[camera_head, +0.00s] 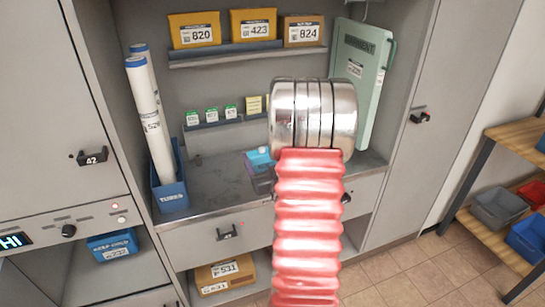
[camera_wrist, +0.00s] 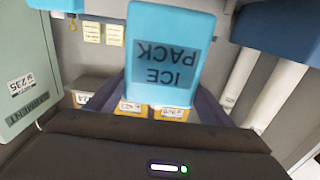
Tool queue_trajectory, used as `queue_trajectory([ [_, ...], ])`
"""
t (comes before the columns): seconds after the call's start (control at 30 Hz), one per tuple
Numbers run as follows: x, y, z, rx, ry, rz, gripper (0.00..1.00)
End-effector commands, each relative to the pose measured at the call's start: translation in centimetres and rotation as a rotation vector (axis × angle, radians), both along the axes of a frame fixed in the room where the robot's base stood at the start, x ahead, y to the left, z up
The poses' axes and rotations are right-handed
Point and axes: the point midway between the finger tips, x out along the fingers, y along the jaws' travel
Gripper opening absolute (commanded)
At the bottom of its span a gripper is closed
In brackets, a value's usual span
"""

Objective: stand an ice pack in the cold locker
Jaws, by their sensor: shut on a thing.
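A light blue ice pack (camera_wrist: 170,50) fills the upper middle of the wrist view, its "ICE PACK" label upside down there. My gripper (camera_wrist: 168,100) is shut on it. In the head view only a bit of the ice pack (camera_head: 259,155) shows beside my arm, above the grey counter; my gripper (camera_head: 262,178) is dark and mostly hidden behind the arm. At lower left in the head view, an open compartment below a panel with a lit display (camera_head: 14,241) holds a blue box (camera_head: 112,245) marked "KEEP COLD". I cannot tell whether this is the cold locker.
A blue bin (camera_head: 171,190) with tall white tubes stands at the counter's left end. A green case (camera_head: 358,75) leans at the right. Parcels (camera_head: 194,31) and small cards (camera_head: 212,114) line the shelves. A wooden rack (camera_head: 510,133) with bins stands at far right.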

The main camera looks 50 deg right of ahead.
Motion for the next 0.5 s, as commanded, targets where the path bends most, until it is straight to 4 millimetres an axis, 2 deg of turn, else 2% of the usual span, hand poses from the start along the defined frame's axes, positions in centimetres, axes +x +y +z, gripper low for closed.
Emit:
queue_trajectory([
  [0.17,2.5,3.2,-0.1,0.001,-0.003,0.041,0.42],
  [0.5,8.5,13.0,-0.8,0.008,0.0,0.174,0.42],
])
